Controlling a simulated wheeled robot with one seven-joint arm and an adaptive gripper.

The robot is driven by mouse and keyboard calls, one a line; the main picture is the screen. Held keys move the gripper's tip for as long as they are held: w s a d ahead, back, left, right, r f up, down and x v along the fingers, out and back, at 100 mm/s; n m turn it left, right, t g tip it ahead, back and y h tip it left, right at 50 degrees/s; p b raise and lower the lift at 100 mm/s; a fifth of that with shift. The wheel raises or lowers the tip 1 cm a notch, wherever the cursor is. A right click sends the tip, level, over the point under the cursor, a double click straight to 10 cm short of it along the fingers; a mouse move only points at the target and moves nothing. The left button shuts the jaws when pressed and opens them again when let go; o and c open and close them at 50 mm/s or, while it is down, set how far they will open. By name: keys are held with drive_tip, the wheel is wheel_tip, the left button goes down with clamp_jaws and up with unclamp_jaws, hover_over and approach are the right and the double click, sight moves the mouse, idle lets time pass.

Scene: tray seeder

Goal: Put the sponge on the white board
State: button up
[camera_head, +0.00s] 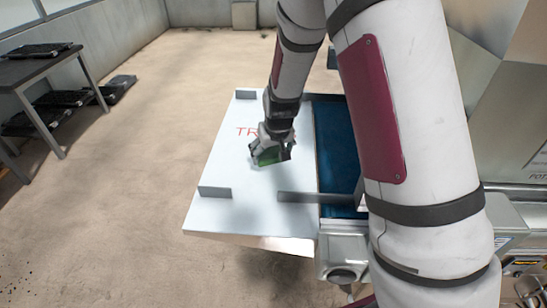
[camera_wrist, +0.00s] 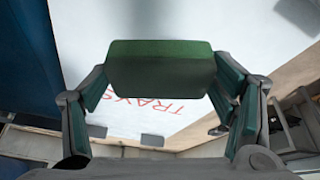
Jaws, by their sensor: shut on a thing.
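The sponge (camera_head: 268,157) is a green block with a dark green top, held at my gripper's fingertips. It also shows large in the middle of the wrist view (camera_wrist: 160,68). My gripper (camera_head: 271,151) is shut on it, with one finger on each side in the wrist view (camera_wrist: 160,82). The white board (camera_head: 228,178) lies under my gripper and the sponge, with red lettering partly hidden by my gripper. It also fills much of the wrist view (camera_wrist: 80,35). I cannot tell whether the sponge touches the board.
Low grey blocks stand on the board at its near left (camera_head: 215,192) and far left (camera_head: 246,95) corners. A grey bar (camera_head: 308,197) crosses its right edge. A dark blue conveyor belt (camera_head: 337,150) runs along its right. A table (camera_head: 38,70) with black trays stands far left.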

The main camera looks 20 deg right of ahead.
sight(273, 163)
wheel_tip(273, 163, down, 3)
drive_tip(key=shift+d+r, duration=0.1)
drive_tip(key=shift+f, duration=1.8)
drive_tip(key=shift+f, duration=0.15)
drive_tip(key=o, duration=1.5)
drive_tip(key=s+a+r+y, duration=0.1)
drive_tip(key=s+r, duration=0.7)
drive_tip(key=r, duration=0.5)
drive_tip(key=s+r, duration=0.9)
drive_tip(key=r, duration=0.4)
drive_tip(key=shift+h, duration=0.3)
drive_tip(key=s+r, duration=0.2)
drive_tip(key=s, duration=0.3)
drive_tip(key=s+r, duration=0.2)
drive_tip(key=s, duration=0.4)
drive_tip(key=s+r, duration=0.2)
drive_tip(key=s, duration=0.4)
drive_tip(key=shift+s+d+p, duration=0.1)
drive_tip(key=shift+d+p, duration=0.25)
drive_tip(key=shift+p, duration=0.05)
